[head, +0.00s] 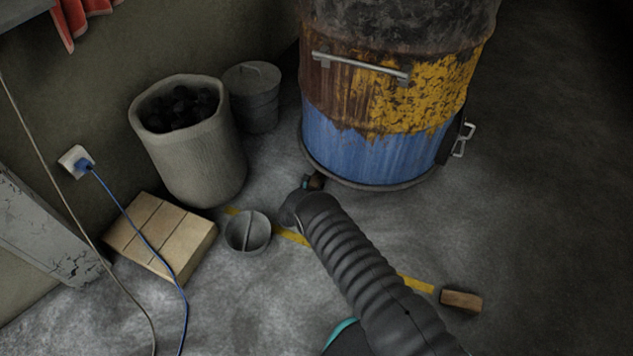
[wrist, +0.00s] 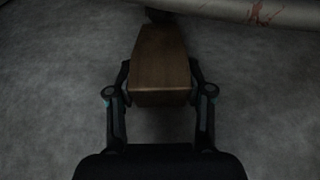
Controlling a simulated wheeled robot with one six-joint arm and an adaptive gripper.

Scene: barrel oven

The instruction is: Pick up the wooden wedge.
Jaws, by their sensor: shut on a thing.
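A brown wooden wedge (wrist: 160,58) sits between the two fingers of my gripper (wrist: 160,80) in the wrist view. The fingers are shut on its sides, and its far end looks narrower. In the head view my gripper (head: 308,185) is at the foot of the rusty blue and yellow barrel (head: 385,150). Only a small brown bit of the wedge (head: 317,181) shows there, and my arm hides much of the gripper. I cannot tell whether the wedge touches the floor or the barrel.
Another wooden block (head: 461,300) lies at right, by the yellow floor line (head: 415,284). A blue cable (head: 150,240) hangs from the wall.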

